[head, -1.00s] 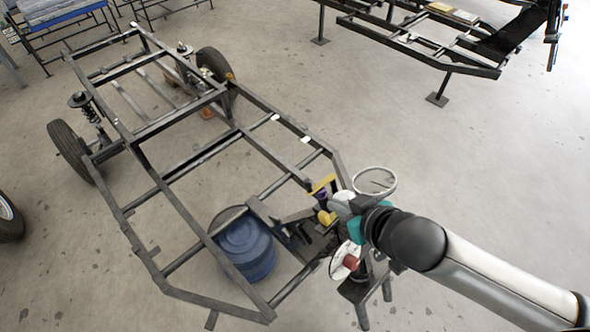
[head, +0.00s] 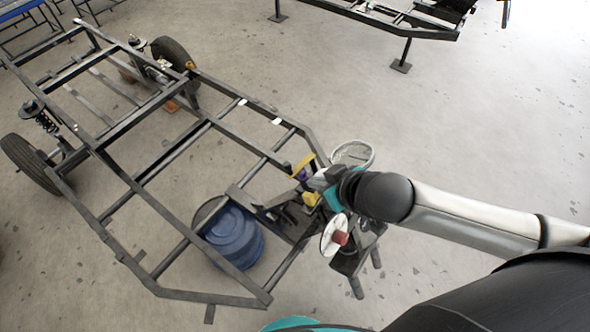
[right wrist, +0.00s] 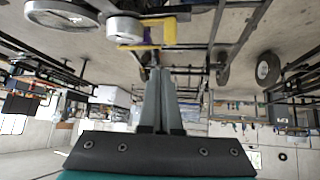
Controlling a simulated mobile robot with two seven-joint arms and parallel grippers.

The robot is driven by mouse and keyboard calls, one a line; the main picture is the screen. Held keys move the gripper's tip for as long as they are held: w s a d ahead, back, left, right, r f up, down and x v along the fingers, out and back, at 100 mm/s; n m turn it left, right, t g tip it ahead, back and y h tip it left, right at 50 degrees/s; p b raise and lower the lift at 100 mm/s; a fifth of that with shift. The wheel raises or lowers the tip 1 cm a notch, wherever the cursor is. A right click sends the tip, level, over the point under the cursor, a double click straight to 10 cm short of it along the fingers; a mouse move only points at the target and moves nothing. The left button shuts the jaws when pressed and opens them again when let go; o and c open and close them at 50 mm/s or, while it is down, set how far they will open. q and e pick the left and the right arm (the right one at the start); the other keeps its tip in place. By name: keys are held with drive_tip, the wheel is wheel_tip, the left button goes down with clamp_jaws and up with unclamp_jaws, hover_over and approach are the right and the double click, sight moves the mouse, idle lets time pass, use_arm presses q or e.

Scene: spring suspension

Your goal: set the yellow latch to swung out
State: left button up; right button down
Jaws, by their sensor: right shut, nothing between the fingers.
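A yellow angled piece, which looks like the latch, shows at the front corner of the dark metal frame in the head view (head: 303,163). It is L-shaped in the right wrist view (right wrist: 168,36). My right gripper (head: 318,181) is close beside it, among the parts at that corner. In the right wrist view its two grey fingers (right wrist: 155,72) are shut together and empty, with their tips near the yellow piece. I cannot tell whether they touch it. A second yellow part (head: 311,200) sits just below in the head view. My left gripper is not in view.
The long chassis frame (head: 135,186) fills the left, with a blue drum (head: 233,240) beneath its front end. A white ring (head: 352,154) and a white disc with a red hub (head: 335,236) flank my gripper. Open floor lies to the right.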

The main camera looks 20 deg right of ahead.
sight(288, 170)
drive_tip(key=x, duration=0.3)
drive_tip(key=b+x, duration=0.1)
drive_tip(key=x, duration=0.2)
drive_tip(key=w+x, duration=0.1)
drive_tip(key=x, duration=0.2)
drive_tip(key=shift+r, duration=0.35)
drive_tip(key=shift+w+a+f+b, duration=0.2)
drive_tip(key=shift+w+f+b, duration=0.15)
drive_tip(key=shift+w, duration=0.3)
drive_tip(key=shift+r, duration=0.1)
drive_tip(key=shift+a, duration=0.15)
